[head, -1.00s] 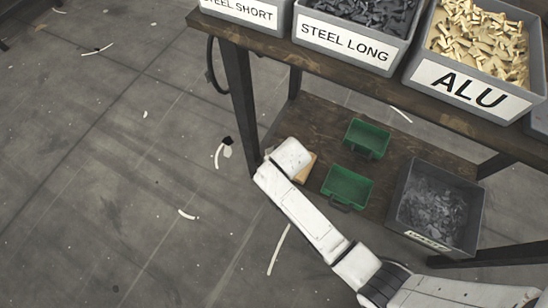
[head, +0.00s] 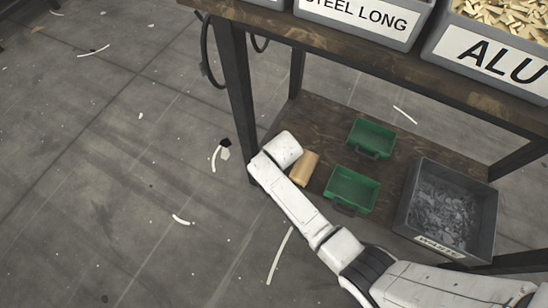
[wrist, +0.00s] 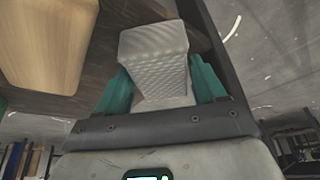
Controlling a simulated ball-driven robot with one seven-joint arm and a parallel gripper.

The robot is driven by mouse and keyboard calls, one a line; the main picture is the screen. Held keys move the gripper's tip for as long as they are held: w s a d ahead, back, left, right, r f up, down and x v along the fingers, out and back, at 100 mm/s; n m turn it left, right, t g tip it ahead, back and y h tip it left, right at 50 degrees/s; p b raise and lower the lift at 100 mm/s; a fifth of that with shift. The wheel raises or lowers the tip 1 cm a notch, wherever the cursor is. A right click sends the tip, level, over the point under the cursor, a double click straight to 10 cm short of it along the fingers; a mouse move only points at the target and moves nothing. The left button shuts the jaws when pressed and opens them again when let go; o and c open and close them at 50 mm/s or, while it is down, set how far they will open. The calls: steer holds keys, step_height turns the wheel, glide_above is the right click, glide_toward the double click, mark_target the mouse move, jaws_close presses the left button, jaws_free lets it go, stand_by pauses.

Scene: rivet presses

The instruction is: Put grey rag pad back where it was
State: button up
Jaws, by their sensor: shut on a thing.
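The grey rag pad (wrist: 153,45) is a pale grey block with a quilted, dimpled face in the wrist view. My gripper (wrist: 162,82) has teal fingers on both sides of it and is shut on it. In the head view my white forearm and wrist reach to the left end of the lower shelf (head: 318,123). They hide the fingers and the pad there. I cannot tell whether the pad touches the shelf.
A tan block (head: 305,168) lies on the shelf just right of my wrist; it looms at upper left in the wrist view (wrist: 45,40). Two green bins (head: 351,188) (head: 371,138) and a grey waste bin (head: 447,207) stand further right. A dark table leg (head: 238,100) rises at left.

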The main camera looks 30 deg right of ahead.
steer(key=o, duration=0.7)
steer(key=shift+c, duration=0.2)
steer(key=p+v, duration=0.6)
steer(key=v, duration=0.6)
steer(key=shift+w+r, duration=0.1)
steer(key=s+d+r+g, duration=0.1)
steer(key=s+d+r, duration=0.3)
steer(key=s, duration=0.8)
steer(key=s+d+r+n+g, duration=0.1)
steer(key=s+d+r, duration=0.4)
steer(key=s, duration=0.7)
steer(key=shift+s+g+y, duration=0.3)
steer(key=shift+s+g, duration=0.05)
steer(key=shift+g, duration=0.45)
